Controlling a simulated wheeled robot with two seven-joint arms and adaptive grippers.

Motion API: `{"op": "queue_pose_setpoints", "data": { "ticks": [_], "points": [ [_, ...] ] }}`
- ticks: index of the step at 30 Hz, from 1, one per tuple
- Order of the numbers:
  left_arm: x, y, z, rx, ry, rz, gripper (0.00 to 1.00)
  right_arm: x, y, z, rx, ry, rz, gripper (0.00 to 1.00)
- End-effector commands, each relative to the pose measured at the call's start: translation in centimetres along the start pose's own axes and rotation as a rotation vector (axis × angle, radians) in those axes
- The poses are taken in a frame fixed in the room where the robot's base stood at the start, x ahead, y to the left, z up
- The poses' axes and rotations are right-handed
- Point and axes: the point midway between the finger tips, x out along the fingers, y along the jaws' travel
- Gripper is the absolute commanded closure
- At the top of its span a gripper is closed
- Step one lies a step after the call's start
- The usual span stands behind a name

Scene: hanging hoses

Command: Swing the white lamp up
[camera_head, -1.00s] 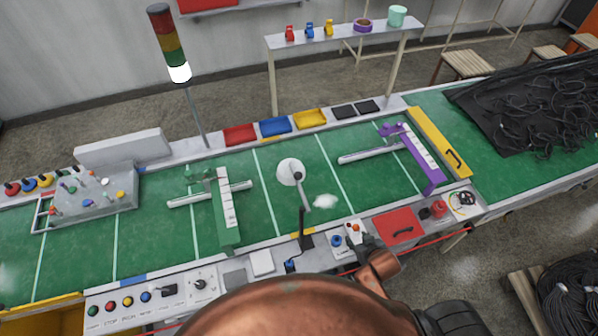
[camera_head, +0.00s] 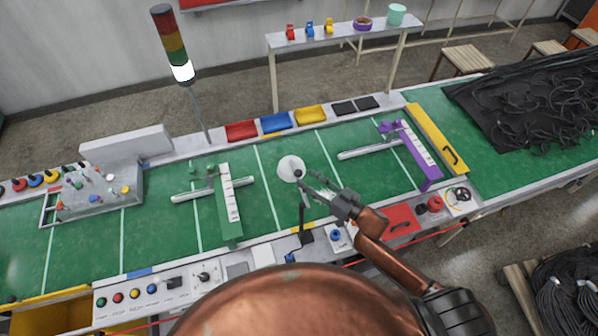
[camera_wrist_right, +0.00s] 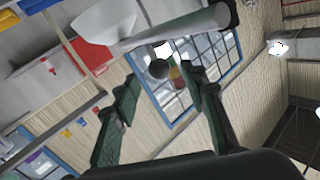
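The white lamp (camera_head: 290,167) shows in the head view as a round white shade on a dark, bent arm that rises from a base at the front rail. My right gripper (camera_head: 312,188) is just right of the lamp's arm, its fingers pointing left toward the shade. In the right wrist view the white shade (camera_wrist_right: 105,20) is at the top. A dark round knob (camera_wrist_right: 158,69) appears between the two spread fingers of my right gripper (camera_wrist_right: 160,82). The gripper is open; contact with the knob cannot be told. My left gripper is out of view.
A green clamp frame (camera_head: 228,205) stands left of the lamp and a purple one (camera_head: 418,160) stands right. Red, blue and yellow trays (camera_head: 275,123) line the back edge. A stack light (camera_head: 172,45) rises at back left. Green mat between the frames is mostly clear.

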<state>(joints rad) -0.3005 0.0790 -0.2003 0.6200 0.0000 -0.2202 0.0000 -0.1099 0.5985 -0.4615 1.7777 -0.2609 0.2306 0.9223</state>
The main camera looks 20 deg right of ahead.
Motion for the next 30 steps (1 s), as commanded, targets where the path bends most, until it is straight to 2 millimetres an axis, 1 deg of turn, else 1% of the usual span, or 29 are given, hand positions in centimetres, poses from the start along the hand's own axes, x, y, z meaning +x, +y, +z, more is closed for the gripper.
{"op": "queue_pose_setpoints", "data": {
  "ticks": [1,6,9,12,21,30],
  "points": [
    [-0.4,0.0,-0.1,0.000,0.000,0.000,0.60,1.0,0.0,-0.3,0.000,0.002,0.000,0.60],
    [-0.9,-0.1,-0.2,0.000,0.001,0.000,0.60,3.5,0.0,-0.2,-0.001,0.001,0.002,0.60],
    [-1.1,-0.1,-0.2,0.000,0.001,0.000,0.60,4.5,0.1,-0.1,-0.001,0.000,0.002,0.60],
    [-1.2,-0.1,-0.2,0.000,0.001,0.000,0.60,5.0,0.0,-0.1,-0.001,0.000,0.002,0.60],
    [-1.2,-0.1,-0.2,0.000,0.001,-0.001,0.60,5.2,0.1,0.0,-0.001,0.000,0.003,0.61],
    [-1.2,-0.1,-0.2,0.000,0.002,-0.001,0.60,5.1,0.1,0.0,-0.001,0.000,0.003,0.82]
  ]
}}
